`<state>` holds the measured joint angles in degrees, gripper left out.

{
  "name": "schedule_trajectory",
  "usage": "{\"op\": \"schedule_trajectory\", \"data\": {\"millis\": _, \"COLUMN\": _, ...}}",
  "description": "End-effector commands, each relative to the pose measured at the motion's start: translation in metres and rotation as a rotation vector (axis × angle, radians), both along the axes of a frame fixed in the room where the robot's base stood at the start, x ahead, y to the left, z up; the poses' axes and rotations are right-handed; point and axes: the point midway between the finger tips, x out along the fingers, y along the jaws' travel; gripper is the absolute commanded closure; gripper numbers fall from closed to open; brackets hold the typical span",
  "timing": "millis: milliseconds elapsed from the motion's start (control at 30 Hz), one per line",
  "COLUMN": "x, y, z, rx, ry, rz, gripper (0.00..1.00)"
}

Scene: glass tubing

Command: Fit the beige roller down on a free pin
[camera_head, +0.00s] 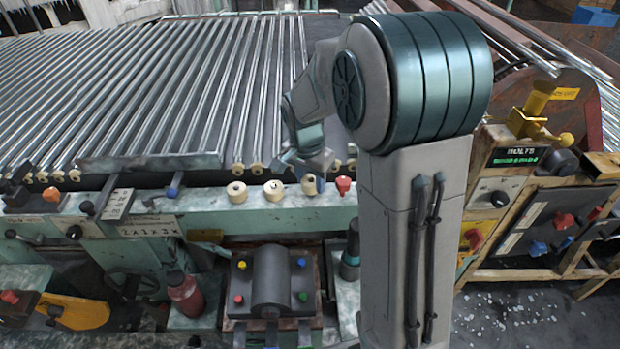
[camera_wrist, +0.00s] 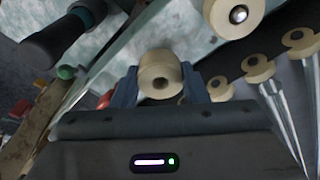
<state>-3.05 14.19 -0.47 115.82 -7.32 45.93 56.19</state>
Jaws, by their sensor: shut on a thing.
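The beige roller (camera_wrist: 160,72) is between the two blue fingers of my gripper (camera_wrist: 161,90) in the wrist view. My gripper is shut on it, and the roller's dark hole shows without a pin in it. In the head view my gripper (camera_head: 313,182) is low over the teal ledge, with the held roller (camera_head: 307,185) partly hidden by a finger. Another beige roller (camera_wrist: 236,17) sits around a shiny metal pin at the top right of the wrist view. In the head view two seated rollers (camera_head: 237,191) (camera_head: 273,190) stand left of my gripper. I cannot make out a free pin.
The teal ledge (camera_head: 205,200) runs along the front of the bed of glass tubes (camera_head: 190,80), whose ends carry beige rollers (camera_wrist: 257,68). A red knob (camera_head: 343,185) is close right of my gripper. A block with coloured knobs (camera_head: 270,280) is below.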

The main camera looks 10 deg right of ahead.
Motion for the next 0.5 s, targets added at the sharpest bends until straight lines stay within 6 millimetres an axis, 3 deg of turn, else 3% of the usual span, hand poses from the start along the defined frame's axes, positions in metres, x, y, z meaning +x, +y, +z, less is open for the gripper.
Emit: {"op": "schedule_trajectory", "data": {"millis": 500, "x": 0.0, "y": 0.0, "z": -0.014, "rx": 0.0, "ry": 0.0, "rz": 0.0, "gripper": 0.82}}
